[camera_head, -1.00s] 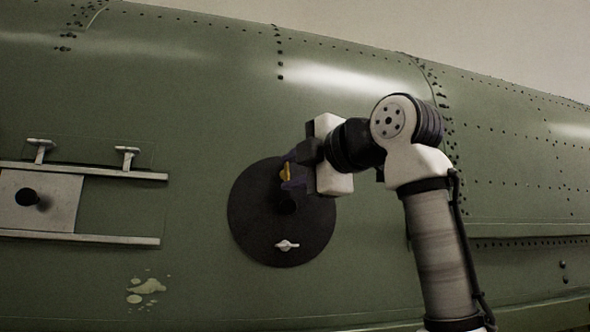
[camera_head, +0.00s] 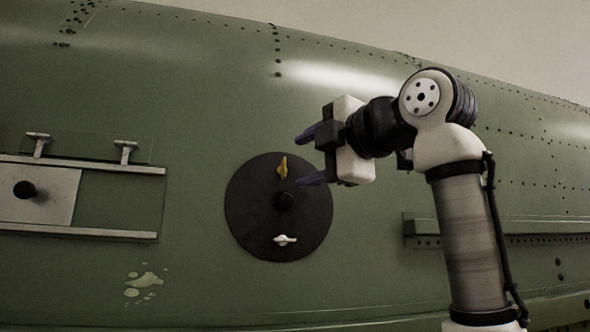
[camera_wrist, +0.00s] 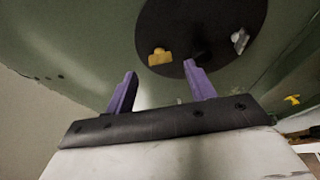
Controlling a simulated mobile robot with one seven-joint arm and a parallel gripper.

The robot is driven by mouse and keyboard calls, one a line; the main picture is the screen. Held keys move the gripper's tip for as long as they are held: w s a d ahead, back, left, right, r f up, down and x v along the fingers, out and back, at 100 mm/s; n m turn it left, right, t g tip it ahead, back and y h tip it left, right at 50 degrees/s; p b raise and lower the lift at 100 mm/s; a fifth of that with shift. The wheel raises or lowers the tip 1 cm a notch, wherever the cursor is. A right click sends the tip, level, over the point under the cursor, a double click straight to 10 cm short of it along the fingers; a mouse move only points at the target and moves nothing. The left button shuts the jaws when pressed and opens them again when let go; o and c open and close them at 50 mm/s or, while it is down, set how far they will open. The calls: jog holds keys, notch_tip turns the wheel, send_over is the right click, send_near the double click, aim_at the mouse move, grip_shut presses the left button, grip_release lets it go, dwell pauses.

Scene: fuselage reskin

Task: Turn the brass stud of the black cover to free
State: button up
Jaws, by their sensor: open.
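The round black cover (camera_head: 245,210) sits on the green fuselage skin. The brass stud (camera_head: 283,167) is near its top, with its wing upright in the head view. A black knob (camera_head: 284,201) is at the cover's middle, and a pale silver stud (camera_head: 285,240) near its bottom lies about level. My gripper (camera_head: 308,157) is to the right of the brass stud, open and empty, its purple fingers apart and clear of it. In the wrist view the brass stud (camera_wrist: 160,57) shows beyond the fingers of my gripper (camera_wrist: 163,82), and the silver stud (camera_wrist: 240,41) lies further right.
To the left, two rails (camera_head: 90,233) hold a pale sliding panel (camera_head: 55,192) with a black knob, below two T-shaped handles (camera_head: 125,150). A ledge (camera_head: 420,224) runs along the skin behind my arm. The skin around the cover's left and lower sides is clear.

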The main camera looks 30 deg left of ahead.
jog(key=b+v, duration=0.1)
jog(key=v, duration=0.8)
jog(key=shift+d+b, duration=0.25)
jog(key=shift+b, duration=0.15)
jog(key=shift+s, duration=0.1)
